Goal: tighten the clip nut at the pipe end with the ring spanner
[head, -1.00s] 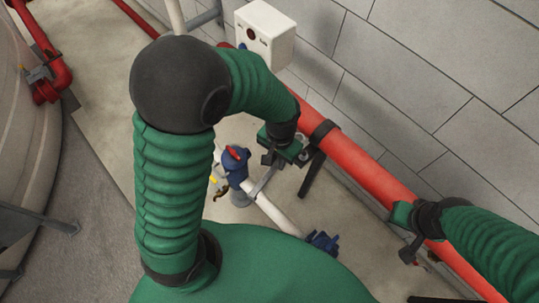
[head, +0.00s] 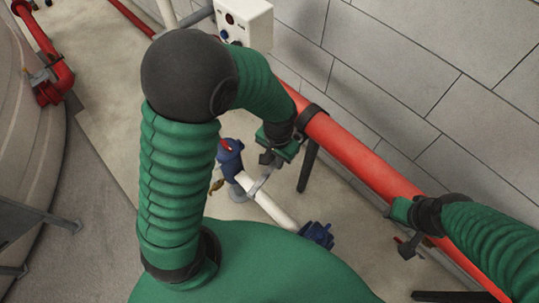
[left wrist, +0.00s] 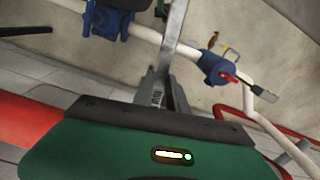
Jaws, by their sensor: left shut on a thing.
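My left gripper (head: 268,158) is shut on the grey ring spanner (head: 262,182). In the left wrist view its fingers (left wrist: 165,92) grip the spanner shaft (left wrist: 173,38), which runs up out of the frame, so its far end is not seen there. In the head view the gripper is just left of a dark clip (head: 313,112) around the red pipe (head: 355,153). The clip nut is too small or hidden to make out. My right gripper (head: 405,242) is beside the red pipe at the right; its jaws are unclear.
A blue valve (head: 231,157) sits on a white pipe (head: 270,208) below the left gripper, with another blue fitting (head: 318,235) at its end. A dark support post (head: 308,165) stands under the red pipe. A white control box (head: 247,25) is behind, against the block wall.

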